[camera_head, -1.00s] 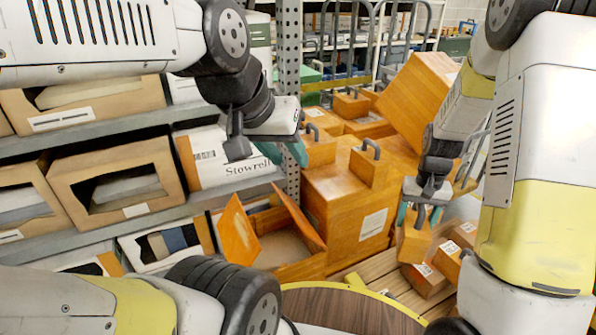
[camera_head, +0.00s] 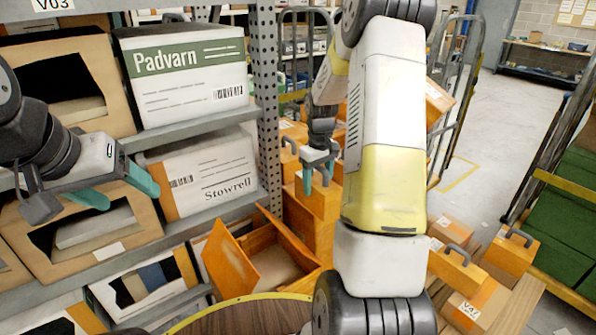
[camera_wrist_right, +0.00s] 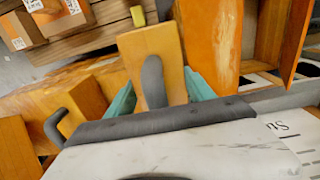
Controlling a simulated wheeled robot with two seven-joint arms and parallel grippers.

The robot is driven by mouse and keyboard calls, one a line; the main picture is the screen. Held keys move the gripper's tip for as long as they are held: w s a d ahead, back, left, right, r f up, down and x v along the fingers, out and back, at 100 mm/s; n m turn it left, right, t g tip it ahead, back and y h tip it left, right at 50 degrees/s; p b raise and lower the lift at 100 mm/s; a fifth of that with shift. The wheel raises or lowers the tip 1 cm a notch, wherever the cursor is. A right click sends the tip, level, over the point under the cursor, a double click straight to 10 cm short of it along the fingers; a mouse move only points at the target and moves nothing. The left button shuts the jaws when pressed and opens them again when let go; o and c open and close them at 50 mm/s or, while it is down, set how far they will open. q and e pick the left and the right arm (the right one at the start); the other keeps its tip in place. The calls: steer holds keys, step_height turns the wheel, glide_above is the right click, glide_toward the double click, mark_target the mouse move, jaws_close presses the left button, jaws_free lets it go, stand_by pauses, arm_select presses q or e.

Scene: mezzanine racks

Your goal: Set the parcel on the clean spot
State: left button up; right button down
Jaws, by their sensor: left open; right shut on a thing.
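My right gripper (camera_head: 318,178) is shut on an orange-brown wooden parcel with a dark grey handle. In the right wrist view the parcel (camera_wrist_right: 150,45) sits between the teal fingers, its handle toward the palm. In the head view the parcel (camera_head: 318,203) hangs in front of larger orange boxes, and my right forearm hides part of the scene beside it. My left gripper (camera_head: 118,190) is open and empty in front of the left shelves. I cannot make out which surface is the clean spot.
Handled boxes (camera_head: 458,268) sit on a slatted pallet (camera_head: 518,308) at right. A shelf upright (camera_head: 267,100) stands between the grippers. A brown round top (camera_head: 245,318) is at the bottom. Floor is clear at upper right.

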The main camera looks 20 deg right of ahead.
steer(key=shift+w+d+f, duration=0.8)
steer(key=shift+w+d, duration=0.1)
steer(key=shift+w, duration=1.05)
steer(key=shift+w+d+f, duration=0.75)
steer(key=shift+w+d, duration=0.15)
steer(key=shift+w, duration=1)
steer(key=shift+w+d+f, duration=0.8)
steer(key=shift+w+d, duration=0.1)
steer(key=shift+w, duration=1.05)
steer(key=shift+f, duration=0.1)
steer(key=shift+c, duration=1.9)
jaws_free()
